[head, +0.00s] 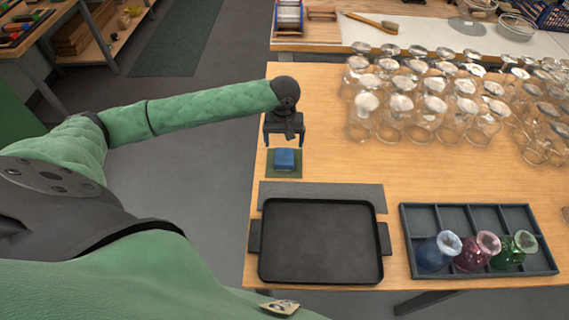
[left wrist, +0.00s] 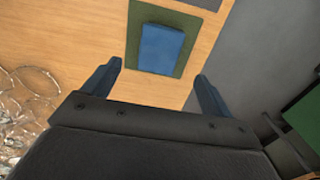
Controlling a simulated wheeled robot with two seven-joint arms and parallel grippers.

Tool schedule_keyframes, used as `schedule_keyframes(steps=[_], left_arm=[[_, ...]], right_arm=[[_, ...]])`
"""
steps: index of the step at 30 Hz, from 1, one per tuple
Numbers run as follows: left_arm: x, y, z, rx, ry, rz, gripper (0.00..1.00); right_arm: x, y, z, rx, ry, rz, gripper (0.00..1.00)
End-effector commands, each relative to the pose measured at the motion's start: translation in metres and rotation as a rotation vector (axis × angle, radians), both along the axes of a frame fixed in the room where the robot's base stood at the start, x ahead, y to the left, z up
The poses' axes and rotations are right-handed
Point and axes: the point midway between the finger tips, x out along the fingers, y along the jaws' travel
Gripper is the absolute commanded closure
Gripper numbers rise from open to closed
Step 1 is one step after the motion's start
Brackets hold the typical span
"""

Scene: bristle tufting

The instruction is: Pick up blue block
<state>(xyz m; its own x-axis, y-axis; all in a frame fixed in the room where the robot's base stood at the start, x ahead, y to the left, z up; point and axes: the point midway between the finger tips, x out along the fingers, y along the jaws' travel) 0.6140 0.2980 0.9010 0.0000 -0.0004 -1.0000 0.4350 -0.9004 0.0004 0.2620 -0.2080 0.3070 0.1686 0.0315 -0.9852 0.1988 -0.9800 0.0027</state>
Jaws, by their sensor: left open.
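The blue block (head: 284,158) lies on a small green mat (head: 284,174) near the left edge of the wooden table. It also shows in the left wrist view (left wrist: 161,48), ahead of and between the fingers, on the same green mat (left wrist: 185,22). My left gripper (head: 284,143) is above and just behind the block in the head view, with its fingers pointing down. In the left wrist view the gripper (left wrist: 160,82) has its two fingers wide apart with nothing between them. The block is apart from both fingers. My right gripper is not in view.
A black tray (head: 320,272) and a grey strip (head: 320,196) lie in front of the mat. A compartment tray (head: 480,218) at the right holds blue, pink and green flasks. Many clear glass vessels (head: 430,110) crowd the back right. Bare wood lies right of the mat.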

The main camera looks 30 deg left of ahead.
Motion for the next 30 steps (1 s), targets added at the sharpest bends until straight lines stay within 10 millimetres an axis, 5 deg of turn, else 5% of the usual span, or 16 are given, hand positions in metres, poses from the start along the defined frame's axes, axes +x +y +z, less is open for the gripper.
schedule_keyframes(steps=[16, 30], left_arm=[[0.0, 0.0, -0.036, 0.0, 0.0, 0.001, 0.15], [-0.002, -0.002, -0.08, 0.0, 0.001, 0.0, 0.15]], right_arm=[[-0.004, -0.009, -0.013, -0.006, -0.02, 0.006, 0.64], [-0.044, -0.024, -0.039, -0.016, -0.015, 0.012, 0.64]])
